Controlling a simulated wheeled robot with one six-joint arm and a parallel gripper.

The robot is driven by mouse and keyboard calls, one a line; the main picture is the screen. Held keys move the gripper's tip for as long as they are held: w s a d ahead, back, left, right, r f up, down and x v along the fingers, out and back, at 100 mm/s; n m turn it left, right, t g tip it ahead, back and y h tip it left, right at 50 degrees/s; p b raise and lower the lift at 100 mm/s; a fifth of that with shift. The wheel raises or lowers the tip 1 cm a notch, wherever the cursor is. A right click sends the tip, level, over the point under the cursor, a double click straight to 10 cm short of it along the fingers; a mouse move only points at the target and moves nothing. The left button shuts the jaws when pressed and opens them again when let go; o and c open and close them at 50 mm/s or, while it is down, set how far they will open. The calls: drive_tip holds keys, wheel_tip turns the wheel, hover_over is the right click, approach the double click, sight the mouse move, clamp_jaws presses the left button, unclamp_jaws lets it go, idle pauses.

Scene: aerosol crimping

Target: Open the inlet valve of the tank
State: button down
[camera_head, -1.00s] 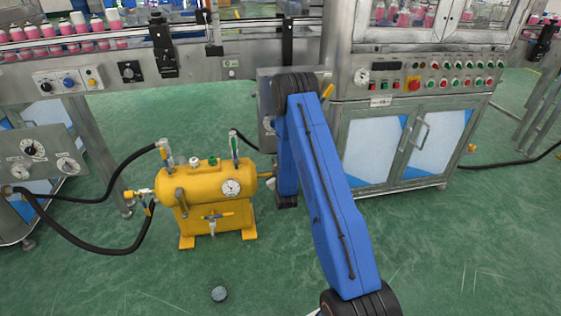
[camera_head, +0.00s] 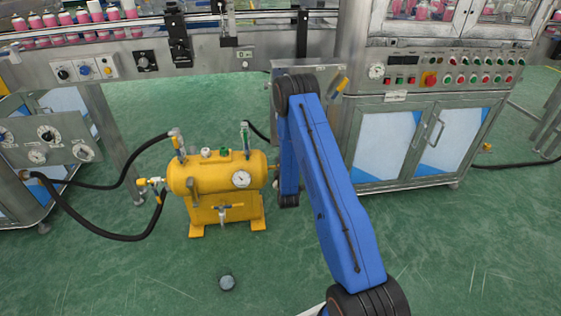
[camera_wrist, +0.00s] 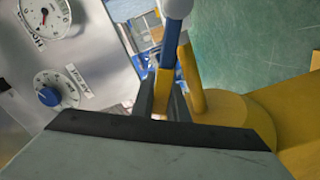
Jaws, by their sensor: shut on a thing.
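The yellow tank (camera_head: 215,185) stands on the green floor in the head view, with a round gauge (camera_head: 241,179) and small fittings on top. Its right end is partly hidden by my blue arm. My gripper is hidden behind the arm there. In the wrist view my gripper (camera_wrist: 163,98) is shut on a slim lever (camera_wrist: 166,68), blue above and yellow below, that looks like the inlet valve's handle. A yellow bar (camera_wrist: 190,78) stands just right of it, and the tank's rounded yellow end (camera_wrist: 245,115) lies further right. The valve's position cannot be told.
Black hoses (camera_head: 100,237) run from the tank's left side to a grey panel (camera_head: 75,140). A steel cabinet (camera_head: 355,118) stands right of the tank. A grey panel with a gauge and blue knob (camera_wrist: 49,96) is close on the left in the wrist view. Foreground floor is mostly clear.

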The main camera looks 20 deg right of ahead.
drive_tip(key=c, duration=1.7)
unclamp_jaws()
drive_tip(key=shift+c, duration=0.2)
drive_tip(key=shift+s, duration=0.15)
drive_tip(key=v, duration=1.7)
drive_tip(key=shift+s+a, duration=0.1)
